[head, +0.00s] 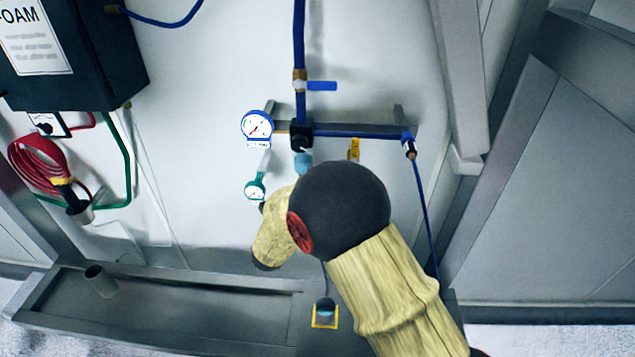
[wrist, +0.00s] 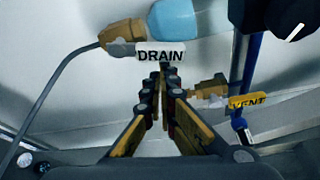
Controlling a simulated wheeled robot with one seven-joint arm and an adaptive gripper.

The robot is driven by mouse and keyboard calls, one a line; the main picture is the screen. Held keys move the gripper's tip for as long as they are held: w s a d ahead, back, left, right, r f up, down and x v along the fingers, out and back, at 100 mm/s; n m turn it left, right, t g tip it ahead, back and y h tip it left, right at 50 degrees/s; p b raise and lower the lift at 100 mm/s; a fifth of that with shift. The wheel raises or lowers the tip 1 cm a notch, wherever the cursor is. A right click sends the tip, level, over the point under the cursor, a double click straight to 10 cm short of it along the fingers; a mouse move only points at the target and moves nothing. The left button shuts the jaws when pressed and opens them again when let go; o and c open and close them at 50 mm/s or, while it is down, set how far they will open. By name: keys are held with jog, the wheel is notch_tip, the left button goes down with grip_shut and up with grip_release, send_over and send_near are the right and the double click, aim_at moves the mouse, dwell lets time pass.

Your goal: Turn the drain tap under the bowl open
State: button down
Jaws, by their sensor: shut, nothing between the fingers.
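The drain tap shows in the wrist view as a brass body (wrist: 123,32) with a white handle (wrist: 161,52) lettered DRAIN. A thin grey hose runs from the brass body down to the left. The light-blue bowl (wrist: 171,18) is just above the handle; it also shows in the head view (head: 303,163). My gripper (wrist: 163,82) is shut and empty, its tips just below the DRAIN handle in the picture. I cannot tell whether they touch it. In the head view my arm hides the gripper and the drain tap.
A yellow-handled VENT tap (wrist: 248,100) is close on the right of my fingers. Two gauges, one blue-rimmed (head: 257,125) and one green-rimmed (head: 255,188), hang left of the bowl. A blue lever (head: 322,86) is above. A metal trough (head: 180,281) runs below.

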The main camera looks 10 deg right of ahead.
jog(key=shift+w+a+r+n+p, duration=0.15)
jog(key=shift+a+r+n+p, duration=0.45)
jog(key=shift+p, duration=0.45)
jog(key=shift+f, duration=0.1)
